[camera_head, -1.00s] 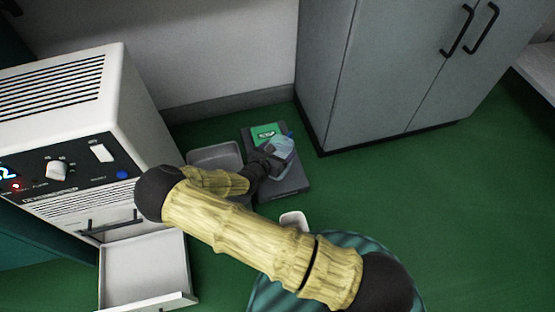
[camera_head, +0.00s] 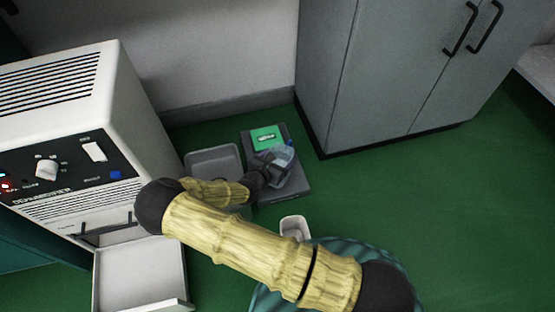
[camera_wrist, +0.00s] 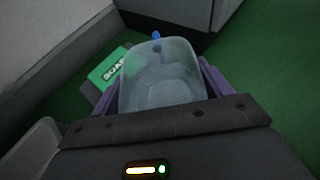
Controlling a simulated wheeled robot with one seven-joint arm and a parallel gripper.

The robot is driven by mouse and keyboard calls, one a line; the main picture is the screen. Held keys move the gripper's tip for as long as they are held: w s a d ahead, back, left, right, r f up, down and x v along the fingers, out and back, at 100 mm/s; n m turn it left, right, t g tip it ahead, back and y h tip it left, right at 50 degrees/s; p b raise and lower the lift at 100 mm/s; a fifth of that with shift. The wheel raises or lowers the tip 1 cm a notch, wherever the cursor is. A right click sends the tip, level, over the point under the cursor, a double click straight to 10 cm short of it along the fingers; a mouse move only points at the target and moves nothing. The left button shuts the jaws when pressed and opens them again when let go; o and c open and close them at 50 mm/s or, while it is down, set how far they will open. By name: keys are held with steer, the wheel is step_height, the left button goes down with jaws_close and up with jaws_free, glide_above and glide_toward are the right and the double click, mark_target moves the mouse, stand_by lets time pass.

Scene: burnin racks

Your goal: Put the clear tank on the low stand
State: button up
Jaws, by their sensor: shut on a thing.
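The clear tank (camera_head: 281,157) is a small see-through box with a blue part at its far end. My gripper (camera_head: 264,168) is shut on it. In the wrist view the clear tank (camera_wrist: 162,78) sits between the two purple fingers (camera_wrist: 212,78). The low stand (camera_head: 290,184) is a dark grey flat slab on the green floor by the wall, with a green label (camera_head: 268,138) at its far end. The tank is over the stand's middle; I cannot tell whether it touches the surface. My forearm and hand hide part of the stand's left side.
A grey tray (camera_head: 213,161) lies left of the stand, partly behind my arm. A white machine (camera_head: 140,130) with an open drawer (camera_head: 140,275) stands at left. A small white container (camera_head: 294,228) is on the floor in front. A grey cabinet (camera_head: 390,80) stands at right; the floor there is clear.

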steer(key=o, duration=2)
steer(key=shift+f, duration=0.1)
steer(key=p+v, duration=0.6)
steer(key=v, duration=0.6)
steer(key=shift+p, duration=0.3)
